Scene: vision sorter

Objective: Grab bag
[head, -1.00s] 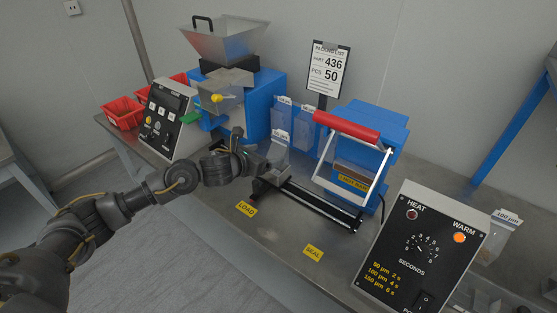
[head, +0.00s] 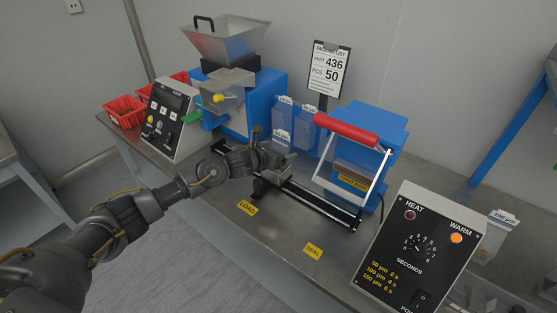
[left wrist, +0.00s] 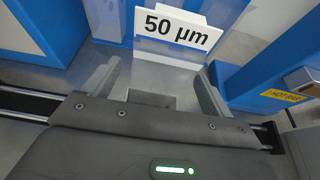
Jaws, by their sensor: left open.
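A clear bag with a white "50 µm" label (left wrist: 178,27) hangs upright ahead of my left gripper in the left wrist view. In the head view a low bag label (head: 281,135) shows just above that gripper, too small to read. My left gripper (head: 283,155) is open over the rail at the blue machine. In the left wrist view its two fingers (left wrist: 154,88) are spread, pointing at the bag below its label. I cannot tell whether they reach around it. Other clear bags (head: 305,124) hang behind. My right gripper is not in view.
A sealer with a red handle (head: 346,130) stands right of the gripper. A black rail (head: 318,203) runs in front of it. A control box (head: 424,250) stands at the front right, with a "100 µm" bag (head: 493,241) behind it. A hopper machine (head: 250,100) stands behind left.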

